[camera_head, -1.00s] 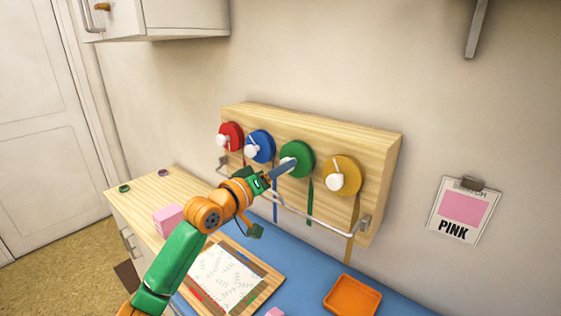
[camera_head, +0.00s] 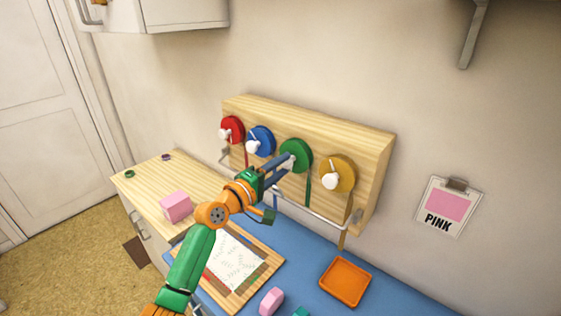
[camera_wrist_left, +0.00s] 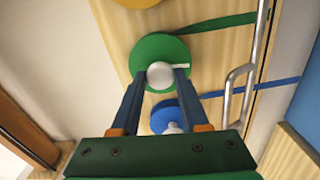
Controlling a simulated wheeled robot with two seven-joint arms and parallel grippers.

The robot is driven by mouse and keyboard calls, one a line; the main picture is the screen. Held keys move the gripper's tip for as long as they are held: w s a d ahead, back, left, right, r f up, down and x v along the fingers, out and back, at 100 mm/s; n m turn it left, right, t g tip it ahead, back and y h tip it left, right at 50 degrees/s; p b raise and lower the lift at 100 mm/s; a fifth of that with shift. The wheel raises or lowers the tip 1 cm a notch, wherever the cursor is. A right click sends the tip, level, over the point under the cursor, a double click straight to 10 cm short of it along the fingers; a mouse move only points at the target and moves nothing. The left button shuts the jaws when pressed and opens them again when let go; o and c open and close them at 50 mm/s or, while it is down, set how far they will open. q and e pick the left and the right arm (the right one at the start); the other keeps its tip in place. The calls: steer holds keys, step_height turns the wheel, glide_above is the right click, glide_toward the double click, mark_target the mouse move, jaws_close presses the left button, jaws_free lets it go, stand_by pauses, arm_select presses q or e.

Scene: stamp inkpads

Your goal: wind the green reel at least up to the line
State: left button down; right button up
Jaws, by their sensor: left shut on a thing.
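The green reel (camera_head: 298,153) is third from the left on a wooden board on the wall. Its green strip (camera_head: 308,189) hangs down toward the metal rail; in the left wrist view the strip (camera_wrist_left: 215,23) runs off to the right. My left gripper (camera_head: 285,160) is at the reel's front. In the left wrist view, its fingers (camera_wrist_left: 160,76) are shut on the reel's round white knob (camera_wrist_left: 160,73). The gripper partly hides the reel in the head view. I cannot make out the line. My right gripper is not in view.
The red (camera_head: 232,128), blue (camera_head: 262,139) and yellow (camera_head: 338,171) reels flank the green one closely. A metal rail (camera_head: 315,217) crosses below them. Pink blocks, a framed sheet (camera_head: 235,262) and an orange tray (camera_head: 345,281) are on the surfaces below.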

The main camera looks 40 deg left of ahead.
arm_select(q)
steer(key=shift+n, duration=0.4)
steer(key=shift+c, duration=2.1)
jaws_free()
steer(key=shift+s+f, duration=0.1)
steer(key=shift+s, duration=0.2)
steer(key=s+b, duration=0.1)
steer(key=s, duration=0.5)
steer(key=shift+s+a+b, duration=0.25)
steer(key=shift+a+b, duration=0.05)
steer(key=shift+b, duration=0.1)
steer(key=shift+w, duration=0.1)
